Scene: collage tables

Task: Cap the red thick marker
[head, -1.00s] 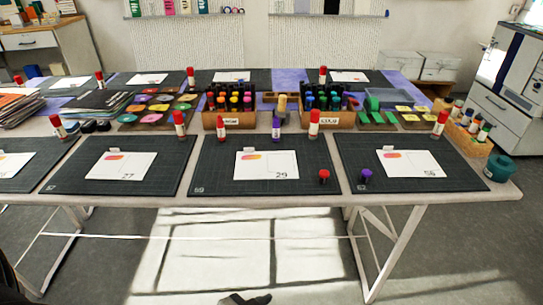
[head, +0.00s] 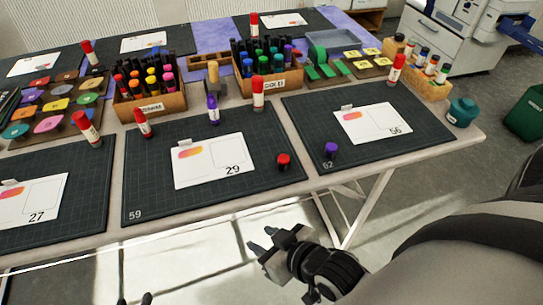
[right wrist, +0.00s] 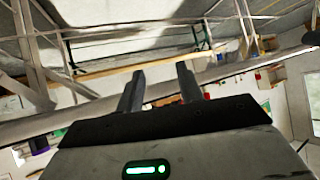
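A short red cylinder (head: 284,161), which looks like a marker cap, stands at the right edge of the mat with sheet 29. Several white-bodied sticks with red tops stand along the table, among them one behind that mat (head: 258,93) and one at its back left corner (head: 142,122). I cannot tell which is the red thick marker. My right gripper (head: 262,240) is below and in front of the table edge, open and empty; its two fingers also show apart in the right wrist view (right wrist: 158,92). My left gripper (head: 135,299) barely shows at the bottom edge, its two tips apart.
A short purple cylinder (head: 331,150) stands on the mat with sheet 56. A purple stick (head: 213,108) stands behind sheet 29. Two wooden boxes of markers (head: 150,107) (head: 272,85) stand further back. A teal pot (head: 462,112) is at the right end.

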